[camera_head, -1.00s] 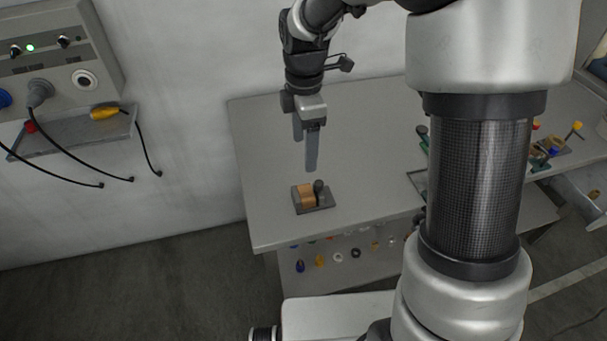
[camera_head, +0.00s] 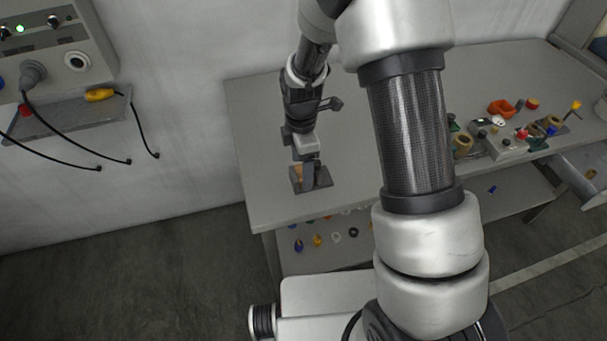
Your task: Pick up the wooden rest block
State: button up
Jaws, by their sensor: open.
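The wooden rest block (camera_head: 298,174) sits on a small dark grey base plate (camera_head: 323,180) near the left front of the grey table. Only a tan sliver of it shows to the left of my fingers. My gripper (camera_head: 308,184) is open and points down at the block, with its fingers low over the plate. The fingers hide most of the block and the dark knob beside it. I cannot tell whether the fingers touch the block or stand around it.
The grey table (camera_head: 258,130) is bare around the plate. Several small parts, including an orange piece (camera_head: 500,107) and a grey control box (camera_head: 502,145), stand on its right side. A wall panel with cables (camera_head: 60,75) hangs at the left. A lower shelf (camera_head: 440,212) holds small parts.

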jog(key=shift+f, duration=0.3)
jog(key=c, duration=1.1)
